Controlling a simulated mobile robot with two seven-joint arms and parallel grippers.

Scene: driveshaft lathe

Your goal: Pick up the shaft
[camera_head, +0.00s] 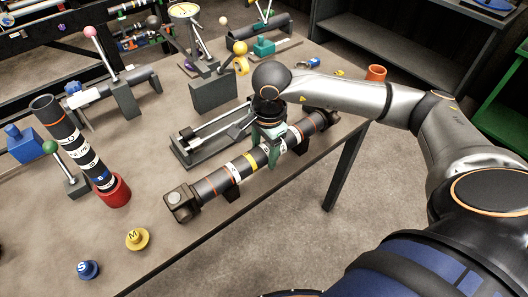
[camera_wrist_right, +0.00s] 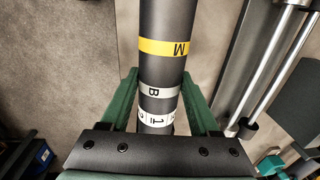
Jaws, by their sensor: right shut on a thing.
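The dark shaft (camera_head: 215,183) lies slanted near the table's right-hand edge in the head view, with yellow, white and orange bands and a square block at its near end. It appears to be at the level of its black supports (camera_head: 232,191); I cannot tell whether it touches them. My right gripper (camera_head: 270,150) comes down on it from above near its middle. In the right wrist view, its green fingers (camera_wrist_right: 160,85) are on both sides of the shaft (camera_wrist_right: 165,65), shut around the white-banded part. My left gripper is not in view.
A second dark shaft (camera_head: 70,140) stands tilted in a red cup (camera_head: 116,192) at left. A grey fixture with rods (camera_head: 210,138) lies right behind the held shaft. Yellow (camera_head: 137,238) and blue (camera_head: 88,269) knobs stand at the front left. An orange cup (camera_head: 376,73) stands at the far right corner.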

